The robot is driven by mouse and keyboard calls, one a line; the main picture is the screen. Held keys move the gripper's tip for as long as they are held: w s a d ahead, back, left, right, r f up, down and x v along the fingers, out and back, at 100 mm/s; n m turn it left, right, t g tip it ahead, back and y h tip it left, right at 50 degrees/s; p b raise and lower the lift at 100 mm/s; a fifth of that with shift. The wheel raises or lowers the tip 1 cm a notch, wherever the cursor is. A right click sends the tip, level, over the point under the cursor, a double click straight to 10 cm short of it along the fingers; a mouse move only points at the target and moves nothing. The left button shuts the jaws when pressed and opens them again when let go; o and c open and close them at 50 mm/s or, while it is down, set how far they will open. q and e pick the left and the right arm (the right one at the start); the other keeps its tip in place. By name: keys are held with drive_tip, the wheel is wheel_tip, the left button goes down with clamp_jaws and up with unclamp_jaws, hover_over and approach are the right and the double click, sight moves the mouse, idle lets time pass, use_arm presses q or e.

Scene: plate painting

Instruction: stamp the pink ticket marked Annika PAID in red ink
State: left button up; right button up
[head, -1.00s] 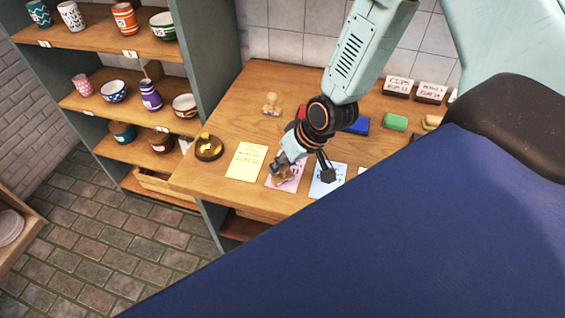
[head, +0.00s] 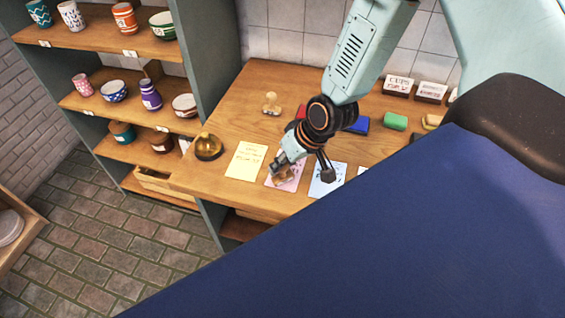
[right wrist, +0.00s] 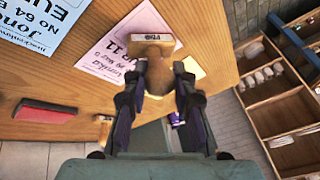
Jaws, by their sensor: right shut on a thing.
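My right gripper (head: 281,168) is shut on a wooden stamp (head: 284,176) over the pink ticket (head: 297,172) on the wooden bench. In the right wrist view, the right gripper (right wrist: 158,82) holds the stamp (right wrist: 156,72) by its handle, and the label on its block reads PAID. A red ink pad (right wrist: 45,110) lies towards the back, half hidden behind my wrist in the head view (head: 301,112).
A yellow ticket (head: 246,161) and a blue ticket (head: 327,180) flank the pink one. Another stamp (head: 271,104), a blue pad (head: 358,126) and a green block (head: 395,122) stand behind. A brass bell (head: 208,147) stands at the bench's left end, beside pottery shelves.

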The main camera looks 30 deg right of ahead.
wheel_tip(320, 180, up, 2)
drive_tip(key=shift+p, duration=1)
drive_tip(key=shift+r+p, duration=2.25)
drive_tip(key=shift+r, duration=0.3)
drive_tip(key=shift+f, duration=0.1)
drive_tip(key=shift+w+d, duration=0.1)
drive_tip(key=shift+w, duration=0.05)
